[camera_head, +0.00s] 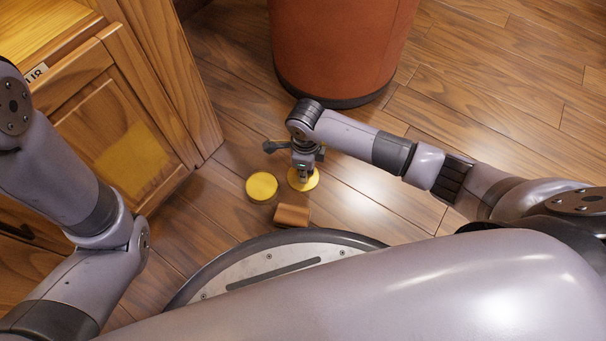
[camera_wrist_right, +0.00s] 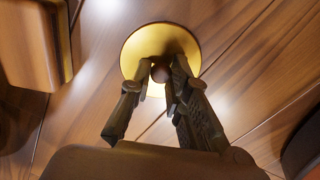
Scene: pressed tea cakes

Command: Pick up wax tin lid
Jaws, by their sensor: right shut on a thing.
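The wax tin lid is a round yellow disc (camera_head: 311,183) on the wooden floor below my right gripper (camera_head: 304,177). In the right wrist view the lid (camera_wrist_right: 138,48) shows a small dark round knob (camera_wrist_right: 160,73) at its middle. My right gripper (camera_wrist_right: 160,86) points down, its two fingers shut on the knob from both sides. Whether the lid is clear of the floor I cannot tell. A second round yellow piece (camera_head: 262,187), likely the tin, sits on the floor just left of the lid. My left arm shows at the left, but its gripper is out of view.
A brown block (camera_head: 292,215) lies between the yellow pieces and my base. It seems to show at the wrist view's upper left (camera_wrist_right: 35,45). A wooden cabinet (camera_head: 125,120) stands left and a large orange-brown round object (camera_head: 340,45) behind. Floor to the right is open.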

